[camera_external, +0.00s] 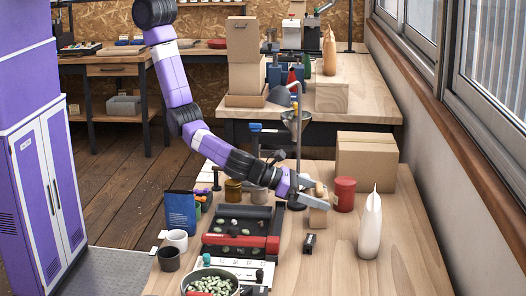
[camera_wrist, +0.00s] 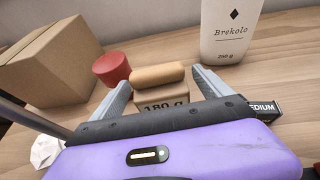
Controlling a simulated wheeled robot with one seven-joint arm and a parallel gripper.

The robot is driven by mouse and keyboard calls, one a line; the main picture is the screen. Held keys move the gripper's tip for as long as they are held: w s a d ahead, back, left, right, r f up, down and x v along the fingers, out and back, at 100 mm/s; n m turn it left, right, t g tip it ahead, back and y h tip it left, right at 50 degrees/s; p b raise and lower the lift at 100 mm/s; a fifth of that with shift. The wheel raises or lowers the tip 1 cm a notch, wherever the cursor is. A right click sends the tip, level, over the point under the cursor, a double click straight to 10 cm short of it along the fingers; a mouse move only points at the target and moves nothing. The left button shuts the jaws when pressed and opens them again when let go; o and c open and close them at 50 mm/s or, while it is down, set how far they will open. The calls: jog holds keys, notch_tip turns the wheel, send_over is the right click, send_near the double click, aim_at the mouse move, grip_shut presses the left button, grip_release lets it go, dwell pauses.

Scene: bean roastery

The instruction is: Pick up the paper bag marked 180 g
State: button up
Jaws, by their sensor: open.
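The brown paper bag marked 180 g (camera_wrist: 166,97) stands upright on the wooden table, with a rounded tan roll at its top. In the wrist view it sits between the two fingers of my gripper (camera_wrist: 163,84), with the lower part of its print cut off by my gripper's body. In the external view the bag (camera_external: 318,217) is partly hidden by my gripper (camera_external: 315,195), which reaches in from the left. The fingers are open, one on each side of the bag; whether they touch it, I cannot tell.
A red canister (camera_external: 344,194) stands close behind the bag, before a cardboard box (camera_external: 366,160). A white Brekolo bag marked 250 g (camera_external: 370,228) stands to the right. A small black MEDIUM sign (camera_external: 309,244) is in front. A bean tray (camera_external: 238,222) lies left. The table's front right is clear.

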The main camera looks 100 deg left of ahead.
jog(key=shift+c, duration=0.4)
jog(key=c, duration=1.6)
